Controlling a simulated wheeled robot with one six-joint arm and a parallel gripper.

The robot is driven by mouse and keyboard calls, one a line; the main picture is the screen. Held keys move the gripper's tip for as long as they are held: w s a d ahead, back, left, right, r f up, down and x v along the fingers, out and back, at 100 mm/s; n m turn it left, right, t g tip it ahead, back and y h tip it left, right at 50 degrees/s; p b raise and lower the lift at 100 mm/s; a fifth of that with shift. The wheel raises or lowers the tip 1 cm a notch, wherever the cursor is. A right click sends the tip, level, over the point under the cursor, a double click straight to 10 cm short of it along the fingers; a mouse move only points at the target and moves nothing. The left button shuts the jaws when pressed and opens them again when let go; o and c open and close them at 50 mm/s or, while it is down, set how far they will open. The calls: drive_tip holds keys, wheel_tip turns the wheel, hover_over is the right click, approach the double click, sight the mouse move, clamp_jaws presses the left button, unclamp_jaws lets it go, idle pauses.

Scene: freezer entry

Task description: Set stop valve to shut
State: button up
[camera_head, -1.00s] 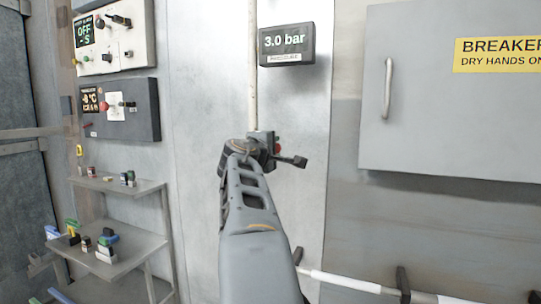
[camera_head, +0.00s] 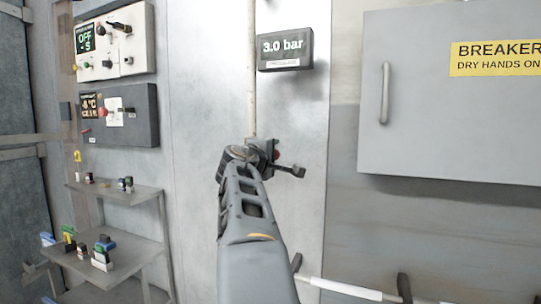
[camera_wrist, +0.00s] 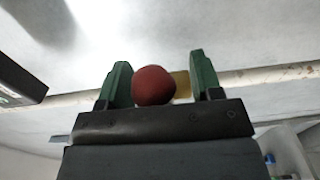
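The stop valve's red rounded knob (camera_wrist: 154,86) shows in the wrist view between my gripper's two green fingers (camera_wrist: 163,76). It sits close to the left finger, with a gap to the right finger. A brass-coloured part (camera_wrist: 181,85) shows behind the knob in that gap, in front of the pale pipe (camera_wrist: 268,77). In the head view my gripper (camera_head: 268,152) is at the lower end of the visible vertical pipe (camera_head: 251,85). A small red patch shows there, but my arm hides most of the valve. The handle's angle cannot be told.
A display reading 3.0 bar (camera_head: 285,48) is on the wall above my gripper. A breaker cabinet (camera_head: 440,125) stands out at the right. Control panels (camera_head: 116,42) and shelves with small objects (camera_head: 150,192) are at the left. A pale horizontal bar (camera_head: 345,288) runs low right.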

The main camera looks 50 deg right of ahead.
drive_tip(key=shift+a, duration=0.1)
drive_tip(key=b+v, duration=0.1)
drive_tip(key=v, duration=1.2)
drive_tip(key=shift+a, duration=0.35)
